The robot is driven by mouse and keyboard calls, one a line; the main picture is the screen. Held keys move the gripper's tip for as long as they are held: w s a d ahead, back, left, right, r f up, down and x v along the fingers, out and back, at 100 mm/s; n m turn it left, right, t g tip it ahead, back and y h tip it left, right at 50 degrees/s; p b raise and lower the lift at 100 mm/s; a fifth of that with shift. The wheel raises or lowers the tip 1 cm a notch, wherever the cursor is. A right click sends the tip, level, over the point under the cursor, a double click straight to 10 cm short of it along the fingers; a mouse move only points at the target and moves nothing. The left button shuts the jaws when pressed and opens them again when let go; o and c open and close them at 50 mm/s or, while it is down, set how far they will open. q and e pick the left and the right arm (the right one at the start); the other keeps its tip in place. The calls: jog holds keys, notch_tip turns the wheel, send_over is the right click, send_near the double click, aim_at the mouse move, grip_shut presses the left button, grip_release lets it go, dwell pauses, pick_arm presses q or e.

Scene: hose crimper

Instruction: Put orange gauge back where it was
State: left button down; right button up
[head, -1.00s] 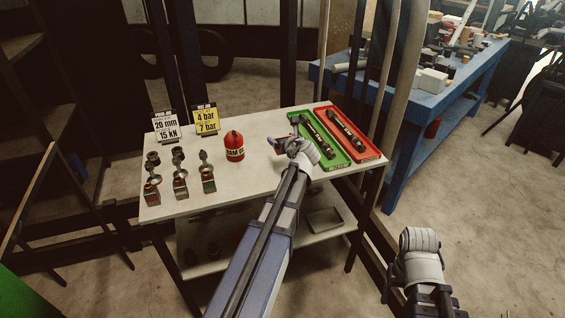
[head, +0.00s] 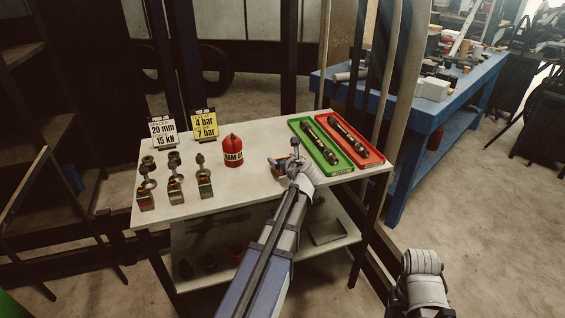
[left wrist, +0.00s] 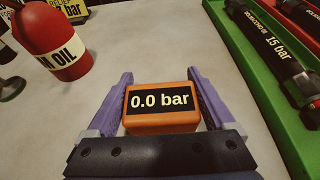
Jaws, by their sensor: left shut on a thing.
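The orange gauge (left wrist: 161,121) has a black face reading "0.0 bar" in the left wrist view. It sits between the two purple fingers of my left gripper (left wrist: 161,95), which is shut on it. In the head view my left gripper (head: 293,165) is over the right part of the white table, left of the green tray, and mostly hides the gauge. I cannot tell whether the gauge touches the table top. My right gripper does not show clearly; only part of my right arm is at the lower right.
A red oil bottle (head: 233,151) stands left of the gripper. A green tray (head: 327,172) and a red tray (head: 374,157) each hold a dark hose. Two signs (head: 204,125) and several metal fittings (head: 175,180) stand at left. The white table (head: 245,190) is clear in front.

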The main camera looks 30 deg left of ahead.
pick_arm(q)
jog(key=shift+f, duration=0.15)
grip_release()
jog(key=shift+s+d+r, duration=0.15)
jog(key=shift+r, duration=0.2)
jog(key=p+v, duration=0.4)
jog(key=v, duration=0.7)
jog(key=shift+s+d+r+p, duration=0.1)
jog(key=shift+s+d+p, duration=0.1)
jog(key=shift+p, duration=0.1)
